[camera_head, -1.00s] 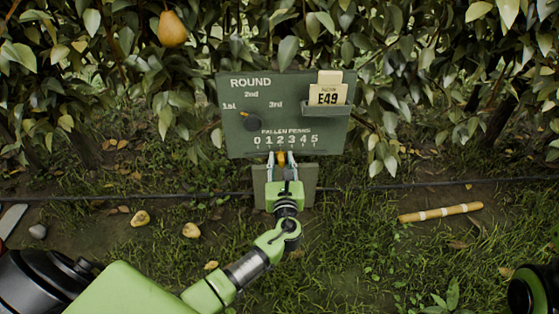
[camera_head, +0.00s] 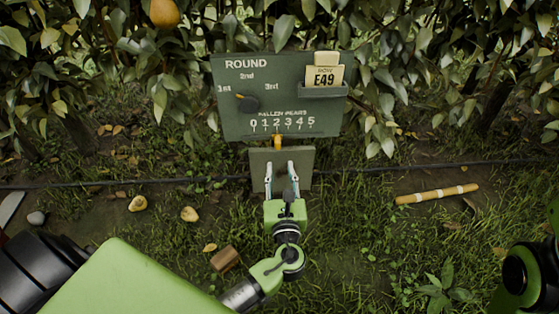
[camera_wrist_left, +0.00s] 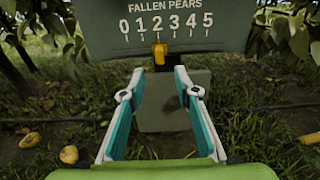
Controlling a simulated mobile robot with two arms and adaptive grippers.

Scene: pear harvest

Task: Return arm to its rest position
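My left gripper (camera_head: 281,172) is open and empty in front of the lower plate of the green board (camera_head: 300,95). In the left wrist view its two fingers (camera_wrist_left: 159,95) stand apart, with the yellow-orange slider (camera_wrist_left: 159,55) beyond them, untouched. The slider also shows in the head view (camera_head: 277,141), under the 2 of the "Fallen pears" scale. The board's round dial (camera_head: 249,104) has its orange tip toward "1st". My right gripper is not in view; only part of my right arm shows at the right edge.
A leafy hedge with a hanging pear (camera_head: 164,13) stands behind the board. A dark hose (camera_head: 400,169) crosses the ground. Two fallen pears (camera_head: 138,203) (camera_head: 189,214), a brown block (camera_head: 225,259) and a banded stick (camera_head: 437,194) lie on the grass.

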